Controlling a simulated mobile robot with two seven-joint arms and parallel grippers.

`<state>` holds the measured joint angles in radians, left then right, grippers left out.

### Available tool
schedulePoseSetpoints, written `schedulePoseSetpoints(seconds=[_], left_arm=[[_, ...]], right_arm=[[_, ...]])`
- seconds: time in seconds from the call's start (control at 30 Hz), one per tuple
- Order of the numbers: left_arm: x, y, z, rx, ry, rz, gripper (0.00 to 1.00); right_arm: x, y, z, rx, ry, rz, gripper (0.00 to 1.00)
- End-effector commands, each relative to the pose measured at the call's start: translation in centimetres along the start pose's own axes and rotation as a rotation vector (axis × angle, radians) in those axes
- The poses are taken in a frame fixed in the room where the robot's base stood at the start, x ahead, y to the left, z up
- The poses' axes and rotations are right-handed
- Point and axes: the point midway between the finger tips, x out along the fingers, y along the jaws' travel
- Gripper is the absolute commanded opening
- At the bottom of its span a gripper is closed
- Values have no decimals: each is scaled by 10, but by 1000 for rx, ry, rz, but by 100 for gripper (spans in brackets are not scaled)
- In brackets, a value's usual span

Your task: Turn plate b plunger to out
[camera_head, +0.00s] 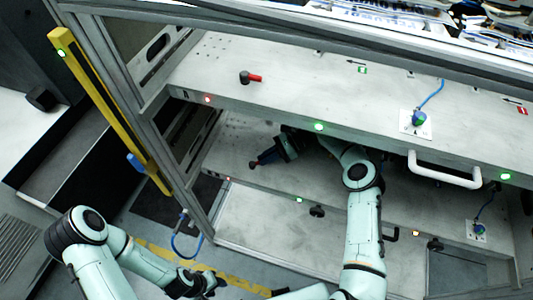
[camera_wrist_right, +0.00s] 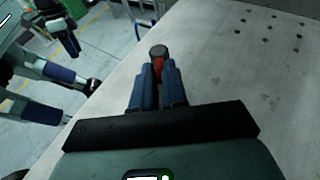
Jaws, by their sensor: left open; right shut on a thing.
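A plunger with a red handle and a dark round knob (camera_wrist_right: 158,51) stands on the lower plate (camera_head: 325,188). In the right wrist view my right gripper (camera_wrist_right: 159,78) is shut on the red handle between its blue fingers. In the head view the right gripper (camera_head: 264,158) reaches in under the upper plate, and the plunger there is mostly hidden. Another plunger (camera_head: 251,77) with a red handle pointing right sits on the upper plate (camera_head: 310,85). My left gripper (camera_head: 212,284) is open and empty, low in front of the rack.
A white handle (camera_head: 445,170) sticks out from the upper plate's front edge. Blue-cabled connectors (camera_head: 419,118) sit on the right. A frame post stands at the left, near a yellow upright (camera_head: 105,105). Small green, red and orange lights line the edges. The floor before the rack is mostly free.

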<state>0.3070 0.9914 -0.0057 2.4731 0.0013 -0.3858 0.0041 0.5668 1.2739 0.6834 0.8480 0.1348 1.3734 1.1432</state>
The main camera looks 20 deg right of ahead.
Motion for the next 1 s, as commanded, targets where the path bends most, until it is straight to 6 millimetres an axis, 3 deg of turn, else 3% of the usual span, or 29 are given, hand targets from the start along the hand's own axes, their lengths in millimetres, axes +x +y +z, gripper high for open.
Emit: schedulePoseSetpoints(seconds=[0.13, 0.53, 0.57, 0.6, 0.63, 1.0], left_arm=[[-9, 6, -7, 3, 9, 3, 43], [-9, 5, -6, 3, 8, 3, 43], [-9, 5, -6, 3, 8, 3, 43], [-9, 5, -6, 3, 8, 3, 43], [-9, 5, -6, 3, 8, 3, 43], [-5, 3, -4, 2, 5, 2, 43]], right_arm=[[-2, -4, 2, -8, -1, 11, 0], [-2, -3, 0, -9, -2, 14, 0], [-2, -3, 0, -9, -2, 14, 19], [-2, -3, 0, -9, -2, 14, 32], [-2, -2, 0, -8, -2, 14, 38], [0, 0, -2, -4, -1, 12, 38]])
